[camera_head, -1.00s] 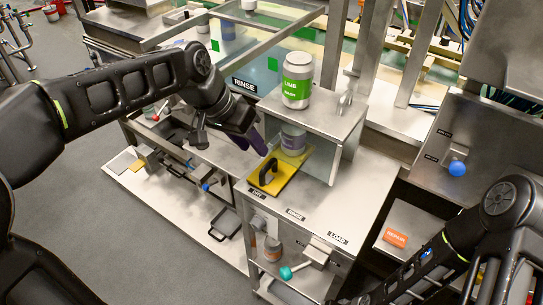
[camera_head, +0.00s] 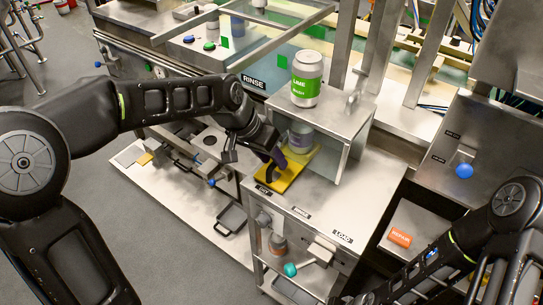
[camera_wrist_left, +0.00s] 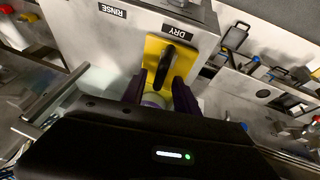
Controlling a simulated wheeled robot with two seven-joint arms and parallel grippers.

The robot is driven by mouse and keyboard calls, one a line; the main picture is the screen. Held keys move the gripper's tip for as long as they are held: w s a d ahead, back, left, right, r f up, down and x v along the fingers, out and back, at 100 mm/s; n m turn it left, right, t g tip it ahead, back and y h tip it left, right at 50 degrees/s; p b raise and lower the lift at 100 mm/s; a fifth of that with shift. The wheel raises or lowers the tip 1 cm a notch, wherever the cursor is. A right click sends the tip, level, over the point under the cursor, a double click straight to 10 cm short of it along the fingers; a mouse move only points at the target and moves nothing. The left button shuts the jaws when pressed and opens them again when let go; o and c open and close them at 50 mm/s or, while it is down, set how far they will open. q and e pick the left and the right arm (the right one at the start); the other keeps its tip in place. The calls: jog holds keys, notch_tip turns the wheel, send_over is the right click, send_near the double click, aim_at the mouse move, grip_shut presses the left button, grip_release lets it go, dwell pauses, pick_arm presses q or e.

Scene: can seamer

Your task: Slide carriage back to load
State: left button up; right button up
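The carriage is a yellow plate (camera_head: 291,181) with a black upright handle (camera_head: 271,172), at the DRY label on the steel bench. A can with a pale label (camera_head: 300,137) stands at its inner end, under the steel hood. My left gripper (camera_head: 277,157) is right at the handle. In the left wrist view its two purple fingers (camera_wrist_left: 160,90) are apart, with the handle (camera_wrist_left: 170,62) just ahead of the gap; I cannot tell whether they touch it. The yellow plate also shows there (camera_wrist_left: 183,62). My right arm enters at lower right; its gripper is out of view.
A green-labelled lime can (camera_head: 307,79) stands on top of the hood (camera_head: 340,113). RINSE and LOAD labels (camera_head: 342,237) run along the bench edge to the right of DRY, where the top is clear. A teal-knobbed lever (camera_head: 290,269) sits below the edge.

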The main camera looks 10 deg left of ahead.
pick_arm(q)
jog(key=shift+c, duration=0.5)
grip_shut()
dwell(0.8)
